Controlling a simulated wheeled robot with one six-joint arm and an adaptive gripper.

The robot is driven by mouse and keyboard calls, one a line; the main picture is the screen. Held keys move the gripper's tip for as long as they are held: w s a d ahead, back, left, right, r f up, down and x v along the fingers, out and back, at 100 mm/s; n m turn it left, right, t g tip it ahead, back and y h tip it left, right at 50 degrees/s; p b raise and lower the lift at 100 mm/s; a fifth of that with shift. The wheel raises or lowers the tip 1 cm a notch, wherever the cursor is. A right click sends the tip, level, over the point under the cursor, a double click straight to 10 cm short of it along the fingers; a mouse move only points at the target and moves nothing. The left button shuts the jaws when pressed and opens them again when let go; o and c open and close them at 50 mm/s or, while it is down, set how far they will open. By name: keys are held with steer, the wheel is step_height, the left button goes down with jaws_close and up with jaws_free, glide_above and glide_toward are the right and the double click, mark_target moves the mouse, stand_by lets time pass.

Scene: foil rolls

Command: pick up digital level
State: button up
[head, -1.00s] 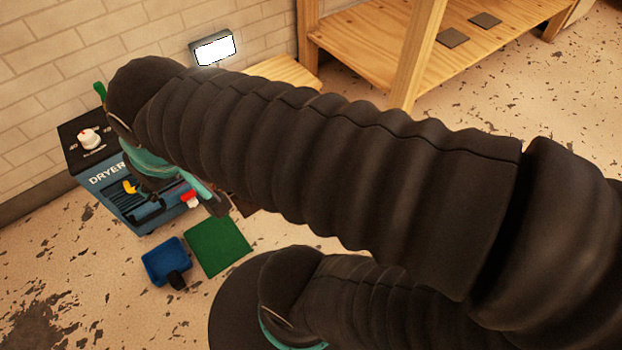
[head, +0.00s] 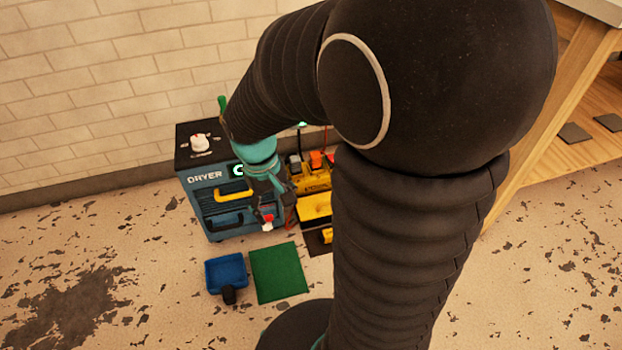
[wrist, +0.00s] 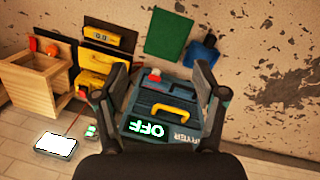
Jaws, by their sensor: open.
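A yellow bar-shaped item with a small dark window, which looks like the digital level (wrist: 108,37), lies on a dark mat at the upper left of the wrist view. In the head view a small yellow part of it (head: 327,236) shows beside my arm, which hides the rest. My gripper (wrist: 159,74) is open and empty, its fingers spread over the front of the blue dryer (wrist: 143,122). In the head view my gripper (head: 268,203) is in front of the dryer (head: 205,178), left of the yellow items and apart from the level.
A larger yellow item (wrist: 93,79) and a wooden box (wrist: 30,90) stand left of the dryer in the wrist view. A green mat (head: 279,272) and a blue tray (head: 226,271) lie on the floor before the dryer. Open floor lies left; a wooden shelf (head: 527,135) stands right.

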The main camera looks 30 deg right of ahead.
steer(key=w+d+f+n+g+h, duration=0.1)
steer(key=w+d+f+n+h, duration=0.2)
steer(key=f, duration=1.2)
steer(key=w+d+f+n+g+h, duration=0.2)
steer(key=w+d+f+n+h, duration=0.1)
steer(key=f, duration=1.2)
steer(key=w+d+f+n+g+h, duration=0.1)
steer(key=w+d+f+n+h, duration=0.3)
steer(key=d+f, duration=0.4)
steer(key=shift+w+f+n, duration=0.15)
steer(key=shift+f+n, duration=0.3)
steer(key=shift+f, duration=1.45)
steer(key=shift+w+f+n, duration=0.15)
steer(key=shift+f+n, duration=0.3)
steer(key=shift+f, duration=1.45)
steer(key=n+t+h, duration=0.2)
glide_toward(327, 233)
steer(key=shift+s+d, duration=0.1)
steer(key=shift+d, duration=0.5)
steer(key=shift+d+r, duration=0.1)
steer(key=shift+d, duration=0.2)
steer(key=x, duration=0.8)
steer(key=shift+s+r+p+x, duration=0.15)
steer(key=shift+r+p+x, duration=0.05)
steer(key=shift+x, duration=1.1)
steer(key=shift+s+r+p+x, duration=0.1)
steer(key=shift+r+p+x, duration=0.1)
steer(key=shift+x, duration=1.1)
steer(key=shift+d, duration=0.1)
